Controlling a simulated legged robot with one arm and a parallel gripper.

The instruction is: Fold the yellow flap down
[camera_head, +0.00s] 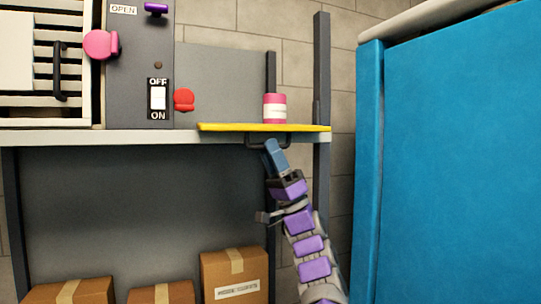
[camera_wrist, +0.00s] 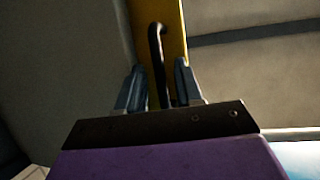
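The yellow flap (camera_head: 225,127) sticks out level at the right end of the shelf, and its underside shows as a yellow strip in the wrist view (camera_wrist: 174,30). A black bar handle (camera_head: 286,143) hangs under the flap; it also shows in the wrist view (camera_wrist: 157,60). A pink can with a white label (camera_head: 275,108) stands upright on the flap. My gripper (camera_head: 271,149) is just below the flap at the handle. In the wrist view my gripper (camera_wrist: 158,85) has its fingers apart, with the handle between them and gaps beside it. Whether a finger touches the handle is unclear.
A grey panel (camera_head: 138,80) with a white switch (camera_head: 158,98) and a red knob (camera_head: 184,100) stands left of the flap. Cardboard boxes (camera_head: 235,275) sit below. A grey post (camera_head: 322,70) and a large blue panel (camera_head: 455,150) bound the right side.

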